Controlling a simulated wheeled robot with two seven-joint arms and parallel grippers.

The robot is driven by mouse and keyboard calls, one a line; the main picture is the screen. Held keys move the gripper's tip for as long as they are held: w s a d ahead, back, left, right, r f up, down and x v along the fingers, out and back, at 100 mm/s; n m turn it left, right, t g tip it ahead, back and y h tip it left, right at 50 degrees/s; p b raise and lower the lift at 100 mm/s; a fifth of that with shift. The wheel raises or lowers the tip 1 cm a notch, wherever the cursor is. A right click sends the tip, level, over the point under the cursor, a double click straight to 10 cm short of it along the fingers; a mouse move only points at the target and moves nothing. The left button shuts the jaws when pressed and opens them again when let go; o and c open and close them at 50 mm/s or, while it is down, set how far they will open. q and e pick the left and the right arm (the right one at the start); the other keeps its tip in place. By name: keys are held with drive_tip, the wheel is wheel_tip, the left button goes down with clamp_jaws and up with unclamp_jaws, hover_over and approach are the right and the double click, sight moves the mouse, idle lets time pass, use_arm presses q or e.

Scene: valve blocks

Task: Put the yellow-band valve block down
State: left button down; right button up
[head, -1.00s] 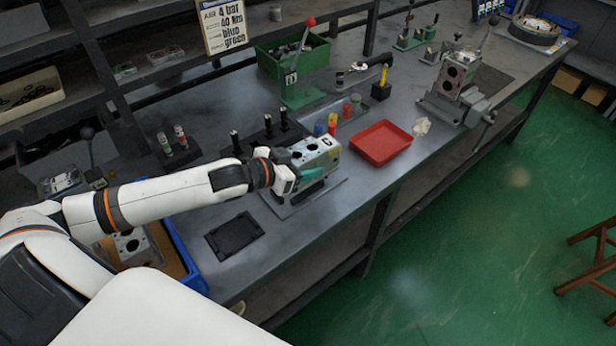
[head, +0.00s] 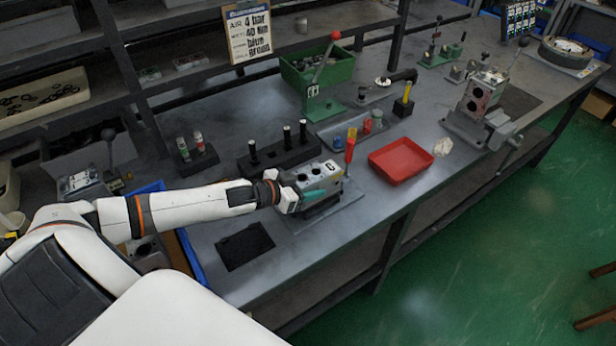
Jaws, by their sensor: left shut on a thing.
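A grey valve block (head: 325,176) with round dark holes in its top is in the head view, over a flat metal fixture plate (head: 345,209) near the front of the bench. I cannot make out its yellow band clearly. My left gripper (head: 306,194), with teal fingers, is shut on the block from its left side. The block is very low over the dark fixture part; whether it touches is unclear. The gripper hides part of the block's near side. My right gripper is not in view.
A black mat (head: 245,246) lies left of the fixture. A black holder (head: 278,158) with black-handled tools stands behind it. A red tray (head: 401,160) is to the right. A blue bin (head: 190,262) is at the left, and a vise (head: 478,122) is farther right.

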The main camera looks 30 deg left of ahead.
use_arm(q)
drive_tip(key=shift+w+f, duration=0.15)
drive_tip(key=shift+f, duration=0.6)
drive_tip(key=c, duration=0.9)
unclamp_jaws()
drive_tip(key=shift+f, duration=0.3)
drive_tip(key=o, duration=0.4)
drive_tip(key=shift+s, duration=0.2)
drive_tip(key=shift+r, duration=0.15)
drive_tip(key=shift+p+v, duration=0.55)
drive_tip(key=shift+v, duration=5.45)
drive_tip(key=shift+r, duration=0.1)
